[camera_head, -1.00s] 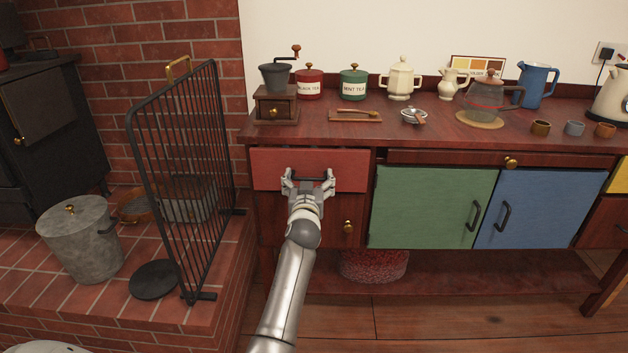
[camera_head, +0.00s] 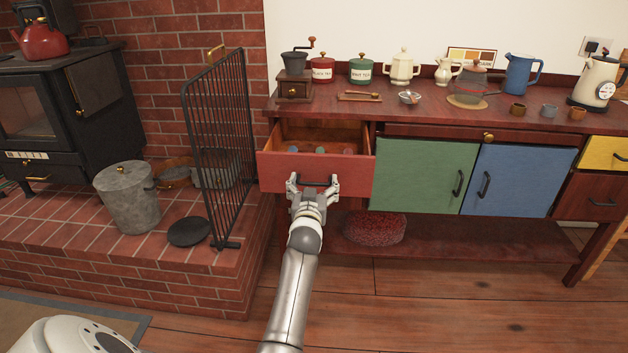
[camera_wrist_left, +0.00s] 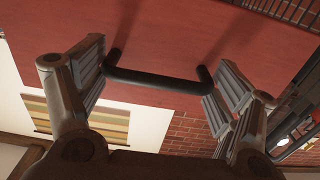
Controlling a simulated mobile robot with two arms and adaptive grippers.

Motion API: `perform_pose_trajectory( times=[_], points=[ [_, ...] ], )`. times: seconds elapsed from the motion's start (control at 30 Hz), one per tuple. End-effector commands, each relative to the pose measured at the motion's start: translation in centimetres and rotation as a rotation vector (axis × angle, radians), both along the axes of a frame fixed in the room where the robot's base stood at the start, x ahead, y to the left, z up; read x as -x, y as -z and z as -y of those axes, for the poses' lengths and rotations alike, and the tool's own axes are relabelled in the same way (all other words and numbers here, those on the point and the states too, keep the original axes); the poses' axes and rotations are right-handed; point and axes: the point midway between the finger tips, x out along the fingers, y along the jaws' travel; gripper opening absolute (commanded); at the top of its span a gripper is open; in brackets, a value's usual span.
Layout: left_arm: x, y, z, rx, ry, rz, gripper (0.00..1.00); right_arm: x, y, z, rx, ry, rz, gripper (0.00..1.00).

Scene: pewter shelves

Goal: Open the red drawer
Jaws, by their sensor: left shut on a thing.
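The red drawer (camera_head: 345,172) stands pulled out from the top left of the dark wood sideboard. Its open top shows a wooden inside with several small round things, too small to make out. My left gripper (camera_head: 314,184) is at the middle of the drawer front. In the left wrist view its two fingers are at the two ends of the black bar handle (camera_wrist_left: 155,79), shut on it lengthwise. The red front (camera_wrist_left: 180,30) fills the upper part of that view. My right gripper is not in view.
A black fire screen (camera_head: 222,130) stands just left of the drawer on the brick hearth (camera_head: 215,280). Green (camera_head: 420,175) and blue (camera_head: 525,180) doors are shut to the right. The counter above holds tins and jugs. The wooden floor (camera_head: 430,310) in front is clear.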

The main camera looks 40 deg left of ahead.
Motion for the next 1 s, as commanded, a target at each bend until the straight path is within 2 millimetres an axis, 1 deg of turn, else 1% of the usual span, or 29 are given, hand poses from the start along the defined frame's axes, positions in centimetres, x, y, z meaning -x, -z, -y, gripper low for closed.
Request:
perform_pose_trajectory(
  times=[0.03, 0.23, 0.6, 0.63, 0.7, 0.73, 0.87, 1.0],
  points=[
    [0.1, -0.3, 0.1, -0.003, 0.001, 0.004, 0.43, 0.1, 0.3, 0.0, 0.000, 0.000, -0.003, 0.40],
    [0.4, -0.3, 0.3, -0.003, 0.001, 0.004, 0.43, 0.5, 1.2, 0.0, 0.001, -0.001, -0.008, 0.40],
    [0.4, -0.3, 0.3, -0.004, 0.001, 0.006, 0.43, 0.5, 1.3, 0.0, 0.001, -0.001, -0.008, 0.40],
    [0.4, -0.3, 0.3, -0.004, 0.001, 0.006, 0.89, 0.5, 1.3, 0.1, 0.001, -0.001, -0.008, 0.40],
    [0.4, -0.3, 0.3, -0.004, 0.001, 0.006, 0.98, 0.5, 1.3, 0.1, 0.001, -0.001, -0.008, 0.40],
    [0.4, -0.3, 0.3, -0.004, 0.001, 0.006, 1.00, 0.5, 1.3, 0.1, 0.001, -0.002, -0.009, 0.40],
    [0.6, -0.3, 0.4, -0.004, 0.001, 0.006, 1.00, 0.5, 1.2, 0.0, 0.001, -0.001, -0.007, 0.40],
    [1.5, -0.2, 1.0, -0.005, 0.002, 0.005, 1.00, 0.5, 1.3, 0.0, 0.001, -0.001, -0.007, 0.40]
  ],
)
